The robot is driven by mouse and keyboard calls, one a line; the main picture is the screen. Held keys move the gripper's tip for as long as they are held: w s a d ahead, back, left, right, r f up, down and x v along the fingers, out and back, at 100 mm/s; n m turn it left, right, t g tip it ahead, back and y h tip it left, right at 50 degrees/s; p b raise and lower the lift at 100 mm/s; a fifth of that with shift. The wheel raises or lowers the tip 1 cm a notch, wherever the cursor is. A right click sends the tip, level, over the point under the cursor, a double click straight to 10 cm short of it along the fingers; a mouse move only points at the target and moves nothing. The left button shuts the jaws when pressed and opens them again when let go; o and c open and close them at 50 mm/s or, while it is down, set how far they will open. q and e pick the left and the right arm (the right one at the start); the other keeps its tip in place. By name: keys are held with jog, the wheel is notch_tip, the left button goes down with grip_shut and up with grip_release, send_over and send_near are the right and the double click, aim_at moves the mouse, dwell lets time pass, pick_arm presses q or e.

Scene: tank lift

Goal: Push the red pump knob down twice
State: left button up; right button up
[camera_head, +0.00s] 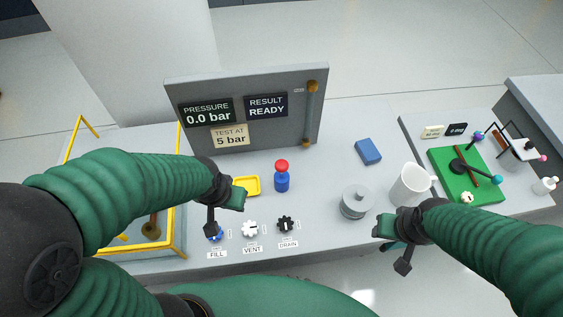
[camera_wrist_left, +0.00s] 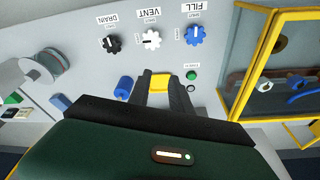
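The red pump knob (camera_head: 282,165) sits on top of a blue pump body (camera_head: 282,184), which stands upright on the grey table in front of the display panel. A blue cylinder (camera_wrist_left: 124,86), seemingly this body, shows in the left wrist view; no red knob is visible there. My left gripper (camera_head: 238,199) is apart from the pump, to its left, beside the yellow tray. In the wrist view its two dark fingers (camera_wrist_left: 165,84) are spread with nothing held; the yellow tray (camera_wrist_left: 160,84) shows behind the gap. My right gripper (camera_head: 382,230) is at the front right, its finger gap unclear.
The panel (camera_head: 240,136) reads 0.0 bar and READY. FILL, VENT (camera_head: 250,229) and DRAIN (camera_head: 286,224) knobs line the front. A grey lidded cylinder (camera_head: 356,203), white mug (camera_head: 410,184) and blue block (camera_head: 368,151) stand right. A yellow-framed case (camera_head: 182,218) is left.

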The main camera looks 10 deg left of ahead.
pick_arm(q)
grip_shut()
dwell(1.4)
